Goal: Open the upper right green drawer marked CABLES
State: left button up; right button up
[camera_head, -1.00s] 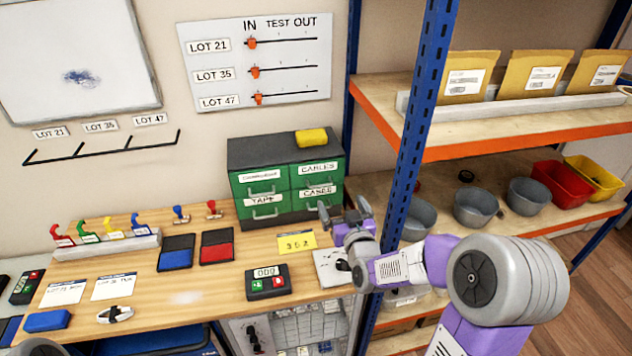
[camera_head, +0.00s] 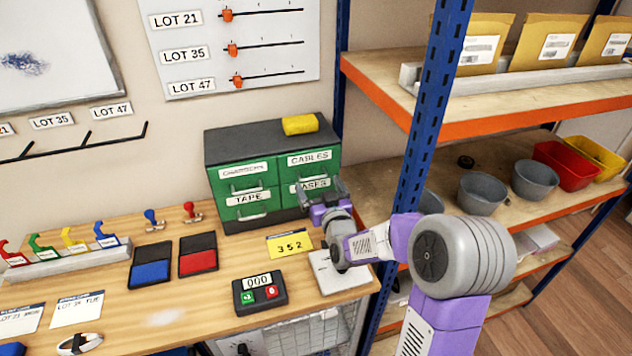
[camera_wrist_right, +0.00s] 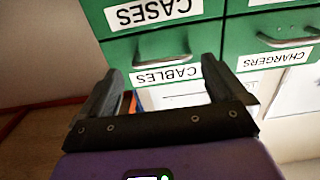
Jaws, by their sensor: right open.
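The green drawer marked CABLES (camera_head: 313,169) is the upper right one in the dark cabinet (camera_head: 262,143), and it is closed. My right gripper (camera_head: 322,193) is open in front of the right-hand drawers and partly covers the CASES drawer below. In the right wrist view, the picture is turned over, with the CASES label above the CABLES label. There the silver handle (camera_wrist_right: 165,64) of the CABLES drawer lies between my two spread fingers. Nothing is gripped; whether the fingers touch the handle is unclear. My left gripper is out of view.
A yellow object (camera_head: 300,124) lies on the cabinet. The TAPE drawer (camera_head: 246,204) and CHARGERS drawer are shut on the left. A yellow 352 card (camera_head: 289,243) and counter box (camera_head: 260,290) lie in front. A blue rack post (camera_head: 421,130) stands right of the cabinet.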

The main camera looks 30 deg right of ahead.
jog(key=shift+x, duration=1.45)
jog(key=shift+c, duration=0.5)
jog(key=c, duration=1.2)
